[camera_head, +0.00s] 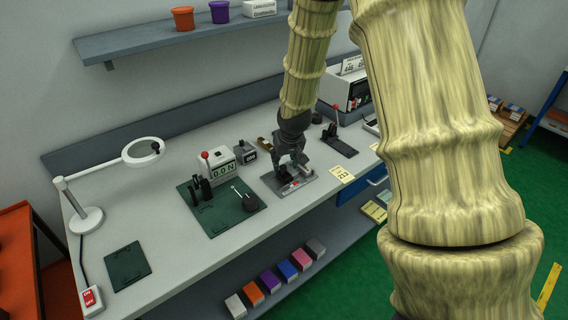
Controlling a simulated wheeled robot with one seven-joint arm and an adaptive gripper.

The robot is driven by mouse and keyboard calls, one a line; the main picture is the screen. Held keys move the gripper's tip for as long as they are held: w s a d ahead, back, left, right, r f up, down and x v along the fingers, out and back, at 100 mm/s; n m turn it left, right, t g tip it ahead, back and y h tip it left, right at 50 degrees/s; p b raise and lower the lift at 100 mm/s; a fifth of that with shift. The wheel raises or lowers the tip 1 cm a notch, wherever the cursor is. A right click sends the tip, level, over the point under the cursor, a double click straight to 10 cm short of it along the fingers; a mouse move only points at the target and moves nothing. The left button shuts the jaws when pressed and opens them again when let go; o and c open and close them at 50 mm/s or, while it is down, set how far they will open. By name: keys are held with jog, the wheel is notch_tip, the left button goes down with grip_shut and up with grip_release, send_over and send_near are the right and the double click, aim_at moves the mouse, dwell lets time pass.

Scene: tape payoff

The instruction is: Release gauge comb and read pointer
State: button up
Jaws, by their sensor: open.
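My gripper (292,165) is open and points down over a dark grey base plate (273,187) on the bench. A small fixture with a red spot (295,184) shows just below the fingers; I cannot tell whether they touch it. A white gauge box (221,167) with a red ball on top reads about 0.0 N. I cannot make out a comb or a pointer for certain at this size.
A grey box (244,151) stands left of my gripper. A red-tipped lever fixture (338,142) and a labelled machine (345,91) are to its right. A lamp (86,220), green pad (128,266) and red switch (90,298) occupy the left. My arm hides much of the right.

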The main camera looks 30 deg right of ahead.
aim_at(284, 166)
jog(key=shift+p+x, duration=0.35)
jog(key=shift+x, duration=1.45)
jog(key=shift+d, duration=0.1)
grip_shut()
